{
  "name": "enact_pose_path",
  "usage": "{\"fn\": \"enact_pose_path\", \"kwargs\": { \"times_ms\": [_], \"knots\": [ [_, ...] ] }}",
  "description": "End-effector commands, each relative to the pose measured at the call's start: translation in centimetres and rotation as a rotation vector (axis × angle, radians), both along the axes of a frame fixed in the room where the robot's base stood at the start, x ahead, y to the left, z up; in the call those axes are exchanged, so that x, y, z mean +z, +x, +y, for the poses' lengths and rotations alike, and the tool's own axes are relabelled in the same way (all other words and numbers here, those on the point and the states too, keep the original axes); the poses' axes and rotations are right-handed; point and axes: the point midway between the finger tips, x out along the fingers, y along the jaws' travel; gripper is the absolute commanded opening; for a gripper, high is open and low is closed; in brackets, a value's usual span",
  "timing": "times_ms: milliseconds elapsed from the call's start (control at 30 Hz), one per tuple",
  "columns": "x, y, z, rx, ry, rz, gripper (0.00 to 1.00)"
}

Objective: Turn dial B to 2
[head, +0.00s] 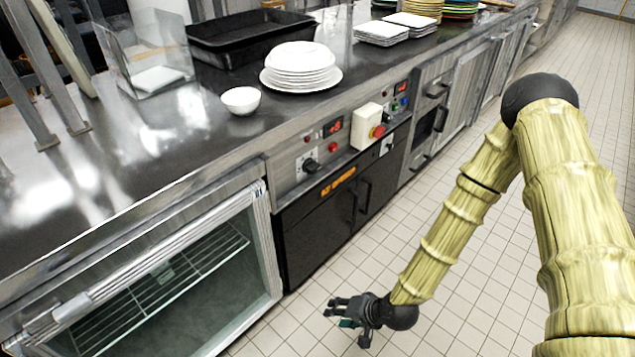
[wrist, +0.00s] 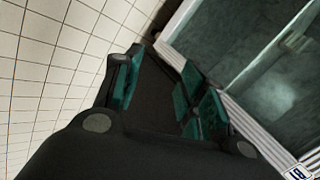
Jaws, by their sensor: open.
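The control panel on the counter front carries a black dial (head: 310,165) with a light scale plate, at the left of the panel. A smaller dark knob shows on a white plate (head: 387,146) further right. The letters and numbers are too small to read, so I cannot tell which one is dial B or where it points. My gripper (head: 347,314) is open and empty, low over the tiled floor, well below the panel and apart from it. In the wrist view its green-padded fingers (wrist: 158,92) are spread with nothing between them; no dial shows there.
Black cupboard doors with handles (head: 364,196) lie below. A glass-fronted cabinet (head: 170,285) stands at left, close to my gripper in the wrist view. Stacked plates (head: 301,68) stand above. The floor is clear.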

Motion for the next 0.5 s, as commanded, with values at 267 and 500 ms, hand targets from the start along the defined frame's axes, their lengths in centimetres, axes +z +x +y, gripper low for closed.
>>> {"fn": "enact_pose_path", "kwargs": {
  "times_ms": [267, 500],
  "knots": [
    [3.8, 14.7, 3.3, -0.151, 0.36, -0.173, 0.41],
    [11.0, 25.4, 1.5, -0.224, 0.633, -0.316, 0.41]
  ]
}}
